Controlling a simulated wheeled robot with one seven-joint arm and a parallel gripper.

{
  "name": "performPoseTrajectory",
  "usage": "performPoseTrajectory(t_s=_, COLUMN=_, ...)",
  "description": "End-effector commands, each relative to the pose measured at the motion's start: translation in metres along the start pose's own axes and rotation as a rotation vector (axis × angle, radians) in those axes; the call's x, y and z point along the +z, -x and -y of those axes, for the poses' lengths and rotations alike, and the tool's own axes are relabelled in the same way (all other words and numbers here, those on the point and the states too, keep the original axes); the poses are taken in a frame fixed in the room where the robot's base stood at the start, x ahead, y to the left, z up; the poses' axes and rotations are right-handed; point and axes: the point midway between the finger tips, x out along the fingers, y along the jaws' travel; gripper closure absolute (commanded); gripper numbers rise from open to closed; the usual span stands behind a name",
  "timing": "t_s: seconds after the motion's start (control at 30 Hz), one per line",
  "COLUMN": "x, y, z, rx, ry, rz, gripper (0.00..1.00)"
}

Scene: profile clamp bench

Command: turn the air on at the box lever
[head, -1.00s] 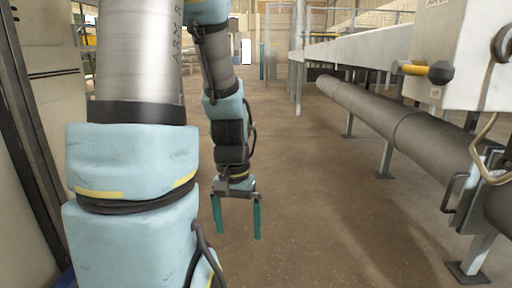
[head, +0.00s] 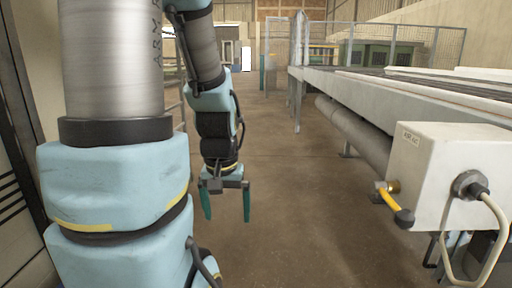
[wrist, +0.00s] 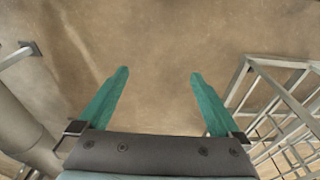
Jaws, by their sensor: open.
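The white box (head: 436,178) stands at the right in the head view, beside the conveyor frame. Its lever (head: 391,202) sticks out from the face towards the aisle. The lever has a yellow shaft, a brass fitting at its root and a dark knob, and slopes down to the right in the picture. My gripper (head: 227,205) hangs over the aisle, well to the left of the lever, with empty space between them. Its two green fingers are apart and empty. In the wrist view my gripper (wrist: 158,82) has only bare floor between its fingers; box and lever are not seen there.
A grey hose (head: 497,226) loops from a plug on the box's near face. A long conveyor (head: 400,95) runs back on the right with a thick pipe (head: 355,130) beneath. A mesh fence (head: 400,45) stands behind. The aisle floor (head: 290,200) is clear.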

Motion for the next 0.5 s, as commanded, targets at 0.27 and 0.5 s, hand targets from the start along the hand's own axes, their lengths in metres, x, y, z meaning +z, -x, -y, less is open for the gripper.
performPoseTrajectory(t_s=0.27, x=-0.012, y=0.089, z=0.0, rx=0.0, ry=0.0, rz=0.001, gripper=0.0)
performPoseTrajectory(t_s=0.5, x=-0.015, y=0.107, z=-0.001, rx=0.0, ry=0.0, rz=0.001, gripper=0.0)
